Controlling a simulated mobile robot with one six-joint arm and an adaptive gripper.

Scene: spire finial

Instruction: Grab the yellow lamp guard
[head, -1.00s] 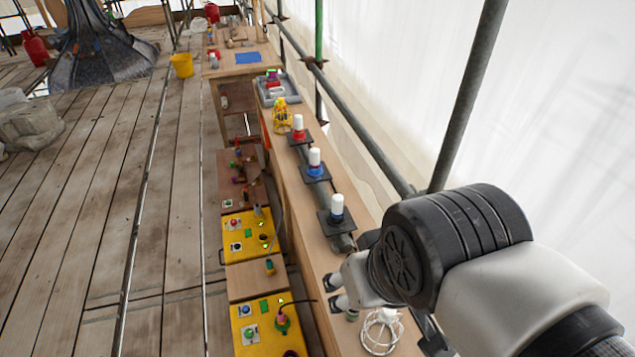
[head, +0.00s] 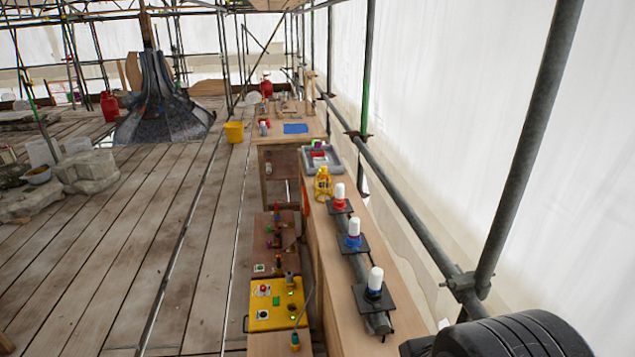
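The yellow lamp guard (head: 323,183) stands on the long wooden bench (head: 345,300), near the bench's left edge. It looks like a small yellow cage, at the near side of a grey tray. Part of my arm shows at the bottom right corner of the head view, well nearer than the guard. My gripper is outside the frame.
Lamps with white tops and red (head: 339,195), blue (head: 354,234) and dark (head: 375,284) collars stand on black plates along the bench. A grey tray (head: 335,155) lies behind the guard. Scaffold poles (head: 440,260) run along the right. The plank floor at left is largely open.

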